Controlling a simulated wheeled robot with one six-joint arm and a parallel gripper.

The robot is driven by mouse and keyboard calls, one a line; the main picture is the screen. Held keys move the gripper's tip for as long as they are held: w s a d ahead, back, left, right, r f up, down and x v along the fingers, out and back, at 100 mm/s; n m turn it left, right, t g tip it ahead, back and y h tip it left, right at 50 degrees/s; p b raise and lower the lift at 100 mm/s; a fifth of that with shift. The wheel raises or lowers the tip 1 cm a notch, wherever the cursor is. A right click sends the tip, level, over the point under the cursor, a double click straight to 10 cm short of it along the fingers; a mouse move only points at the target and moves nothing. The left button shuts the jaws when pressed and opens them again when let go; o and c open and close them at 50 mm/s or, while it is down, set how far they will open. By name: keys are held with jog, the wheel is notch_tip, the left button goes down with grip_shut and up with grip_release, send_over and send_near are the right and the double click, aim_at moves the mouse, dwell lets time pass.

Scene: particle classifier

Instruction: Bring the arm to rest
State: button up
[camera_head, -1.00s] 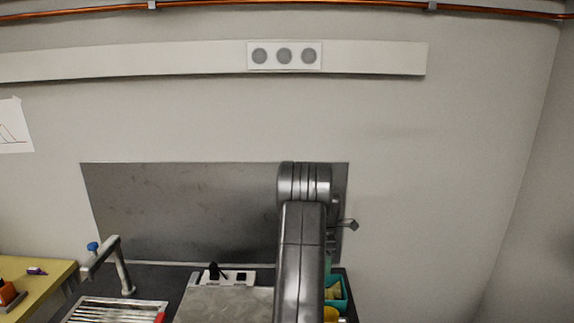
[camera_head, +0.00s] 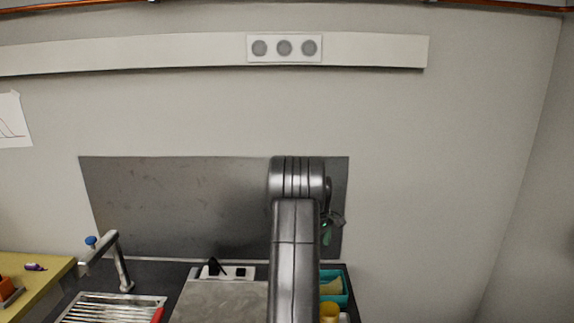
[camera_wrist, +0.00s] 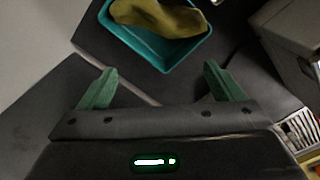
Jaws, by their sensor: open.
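My gripper (camera_wrist: 158,88) shows in the wrist view with its two green fingers spread wide apart and nothing between them. In the head view my arm rises in front of the dark wall panel. The gripper (camera_head: 328,232) is mostly hidden there, with only a little green showing at the right of the arm. In the wrist view the gripper is above the dark counter (camera_wrist: 45,108), apart from a teal tray (camera_wrist: 165,62) beyond the fingertips. A yellowish-brown item (camera_wrist: 150,14) lies in that tray.
A yellow table (camera_head: 40,283) stands at left.

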jog(key=shift+a+r+m, duration=0.35)
jog(key=shift+a+m, duration=0.05)
jog(key=shift+m, duration=0.7)
